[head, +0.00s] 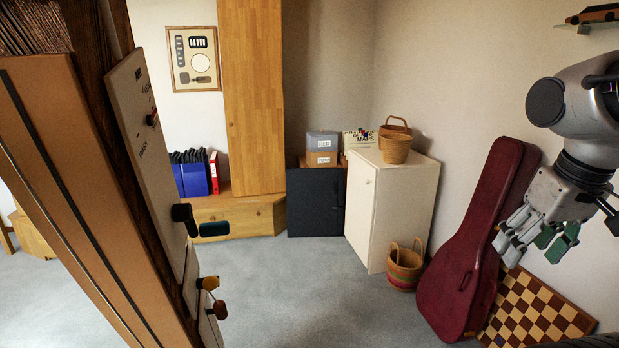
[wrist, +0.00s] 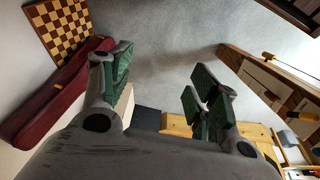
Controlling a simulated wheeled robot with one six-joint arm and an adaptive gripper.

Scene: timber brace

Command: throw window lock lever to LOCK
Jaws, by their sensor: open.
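A timber brace (head: 75,180) leans across the left of the head view and carries pale panels (head: 140,110) with small lettering I cannot read. On the panels are a small black knob (head: 152,119), a dark green-black lever (head: 212,229) and a lever with a yellow hub and brown knob (head: 219,309). I cannot tell which is the window lock lever or its position. My gripper (head: 540,236) is open and empty at the far right, well apart from the brace. In the wrist view my gripper (wrist: 160,88) has its green-padded fingers spread; the brace (wrist: 245,62) is at the right.
A red instrument case (head: 475,240) and a chessboard (head: 535,310) lean on the wall below my gripper. A white cabinet (head: 385,205) with baskets stands mid-room. A wooden wardrobe (head: 252,100) is behind. Grey carpet (head: 310,290) between brace and case is clear.

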